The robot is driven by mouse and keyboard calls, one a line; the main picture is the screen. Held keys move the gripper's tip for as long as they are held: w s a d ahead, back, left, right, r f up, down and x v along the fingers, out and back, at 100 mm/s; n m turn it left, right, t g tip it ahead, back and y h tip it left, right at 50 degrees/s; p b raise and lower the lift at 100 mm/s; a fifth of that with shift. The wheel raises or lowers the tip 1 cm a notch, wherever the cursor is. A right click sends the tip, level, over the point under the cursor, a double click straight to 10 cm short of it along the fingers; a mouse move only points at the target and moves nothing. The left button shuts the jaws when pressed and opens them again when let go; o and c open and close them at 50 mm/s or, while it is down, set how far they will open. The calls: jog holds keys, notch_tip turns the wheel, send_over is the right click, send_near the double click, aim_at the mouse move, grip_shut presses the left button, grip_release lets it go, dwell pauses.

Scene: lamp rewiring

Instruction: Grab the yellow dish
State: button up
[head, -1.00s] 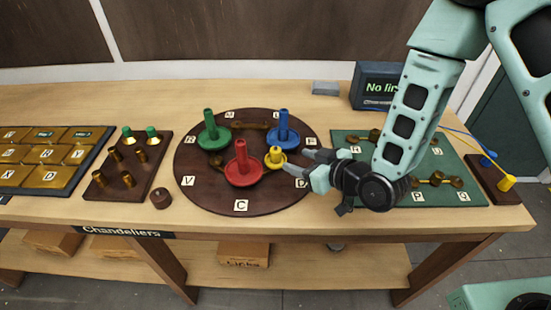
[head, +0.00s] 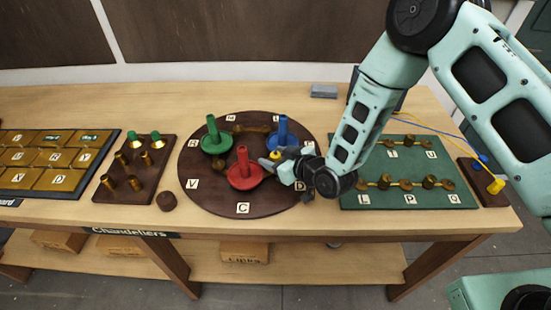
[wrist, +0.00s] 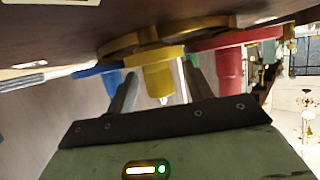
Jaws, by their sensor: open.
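The small yellow dish (head: 276,155) with its upright stem sits on the dark round board (head: 215,198), between the red dish (head: 243,172) and the blue dish (head: 283,136). My gripper (head: 277,158) is over the right part of the board with its fingers open around the yellow dish, which it partly hides. In the wrist view, which looks inverted, the yellow dish (wrist: 157,72) lies between the two fingers. A gap shows beside its stem, so the fingers do not appear closed on it. The red dish (wrist: 229,58) is close to one finger.
The green dish (head: 213,138) stands at the board's back left. A green panel with brass posts (head: 408,153) lies to the right, under my arm. A peg block (head: 133,175) and a brown knob (head: 166,200) are to the left. Bare tabletop lies behind the board.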

jog(key=c, duration=1.1)
jog(key=shift+r, duration=0.15)
